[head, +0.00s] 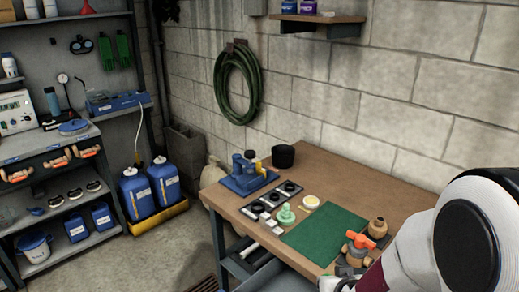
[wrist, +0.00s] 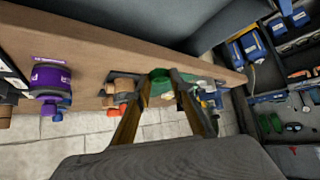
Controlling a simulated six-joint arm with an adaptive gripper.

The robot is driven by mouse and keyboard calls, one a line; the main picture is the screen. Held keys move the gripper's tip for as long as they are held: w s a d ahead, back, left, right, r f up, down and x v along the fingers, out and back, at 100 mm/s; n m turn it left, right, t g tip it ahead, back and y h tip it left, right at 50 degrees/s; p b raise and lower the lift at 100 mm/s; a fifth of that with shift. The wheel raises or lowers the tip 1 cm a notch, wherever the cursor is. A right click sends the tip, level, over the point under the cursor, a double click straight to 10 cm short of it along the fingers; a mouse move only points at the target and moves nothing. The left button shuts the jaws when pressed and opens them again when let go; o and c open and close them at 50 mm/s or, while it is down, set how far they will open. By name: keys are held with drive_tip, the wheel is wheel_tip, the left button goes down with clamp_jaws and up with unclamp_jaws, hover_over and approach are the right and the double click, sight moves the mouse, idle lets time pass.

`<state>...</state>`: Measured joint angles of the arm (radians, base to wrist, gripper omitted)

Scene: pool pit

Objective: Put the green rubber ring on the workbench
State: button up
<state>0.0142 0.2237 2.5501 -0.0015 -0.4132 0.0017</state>
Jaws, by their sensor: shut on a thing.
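In the wrist view my gripper (wrist: 159,78) is shut on a green piece, the green rubber ring (wrist: 160,73), seen between its two fingertips. Its far side is hidden, and I cannot tell whether it touches anything else. The workbench (head: 335,172) has a brown wooden top and stands against the block wall in the head view. It also shows in the wrist view as the long brown board (wrist: 95,52), which looks upside down there. In the head view my gripper and the held ring do not show; only my white arm is seen, at the lower right.
On the workbench stand a blue tool (head: 246,177), a black cup (head: 283,157), a pale green piece (head: 285,214), a green mat (head: 325,236) and an orange-handled valve (head: 358,246). A purple bottle (wrist: 48,80) shows in the wrist view. Bare wood lies behind the mat.

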drive_tip(key=shift+a+r, duration=0.1)
drive_tip(key=shift+a, duration=0.25)
drive_tip(key=shift+d, duration=0.1)
drive_tip(key=w+d+r+n+y, duration=0.1)
drive_tip(key=w+r, duration=0.1)
drive_tip(key=w, duration=0.6)
drive_tip(key=w+d+r+n+y, duration=0.1)
drive_tip(key=w+r, duration=0.2)
drive_tip(key=w, duration=0.5)
drive_tip(key=shift+w, duration=0.15)
idle(1.4)
drive_tip(key=shift+r+h, duration=0.1)
drive_tip(key=shift+h, duration=0.2)
idle(0.5)
drive_tip(key=shift+f, duration=2.95)
